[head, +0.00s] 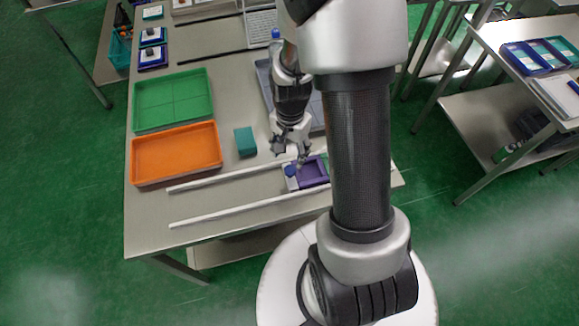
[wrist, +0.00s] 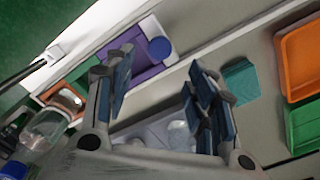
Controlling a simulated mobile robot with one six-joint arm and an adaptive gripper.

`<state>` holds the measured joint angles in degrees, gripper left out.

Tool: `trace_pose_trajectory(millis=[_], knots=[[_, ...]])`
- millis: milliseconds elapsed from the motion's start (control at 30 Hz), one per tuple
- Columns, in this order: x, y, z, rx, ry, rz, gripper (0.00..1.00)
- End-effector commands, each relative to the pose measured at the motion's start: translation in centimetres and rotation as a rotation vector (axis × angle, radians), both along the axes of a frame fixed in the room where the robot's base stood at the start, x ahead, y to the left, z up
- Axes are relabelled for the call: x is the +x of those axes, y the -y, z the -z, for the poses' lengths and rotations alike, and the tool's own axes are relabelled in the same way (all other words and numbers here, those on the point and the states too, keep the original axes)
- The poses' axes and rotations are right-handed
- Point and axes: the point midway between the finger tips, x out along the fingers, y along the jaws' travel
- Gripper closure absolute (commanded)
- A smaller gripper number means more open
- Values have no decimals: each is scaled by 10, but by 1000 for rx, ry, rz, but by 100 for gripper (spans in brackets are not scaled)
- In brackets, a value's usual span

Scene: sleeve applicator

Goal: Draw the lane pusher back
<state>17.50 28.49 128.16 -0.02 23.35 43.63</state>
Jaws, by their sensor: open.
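The lane pusher is a pale block (head: 292,183) with a round blue knob (head: 290,170). It stands in the lane between two white rails, against the left end of a purple open box (head: 314,172). In the wrist view the blue knob (wrist: 159,47) and the purple box (wrist: 146,66) show beyond my fingers. My gripper (head: 288,152) is open and empty, above the far rail close to the knob. In the wrist view its fingers (wrist: 160,72) are spread apart, with the knob ahead of the gap and not between the pads. My arm hides the lane's right part in the head view.
The near rail (head: 245,208) and far rail (head: 220,180) bound a lane clear to the pusher's left. Behind the far rail are a teal block (head: 245,142), an orange tray (head: 176,152) and a green tray (head: 173,99). Clear jars (wrist: 47,128) show at the wrist view's left.

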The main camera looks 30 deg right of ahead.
Motion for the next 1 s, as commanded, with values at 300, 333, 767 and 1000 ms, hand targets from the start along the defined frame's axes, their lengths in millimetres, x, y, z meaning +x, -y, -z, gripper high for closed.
trace_pose_trajectory(millis=[300, 333, 767, 1000], knots=[[-1, 0, 66, 1, -3, -1, 49], [-1, 0, 70, 1, -3, -1, 49], [0, 0, 87, 0, 1, -1, 49], [0, 0, 87, -1, 0, -1, 59]])
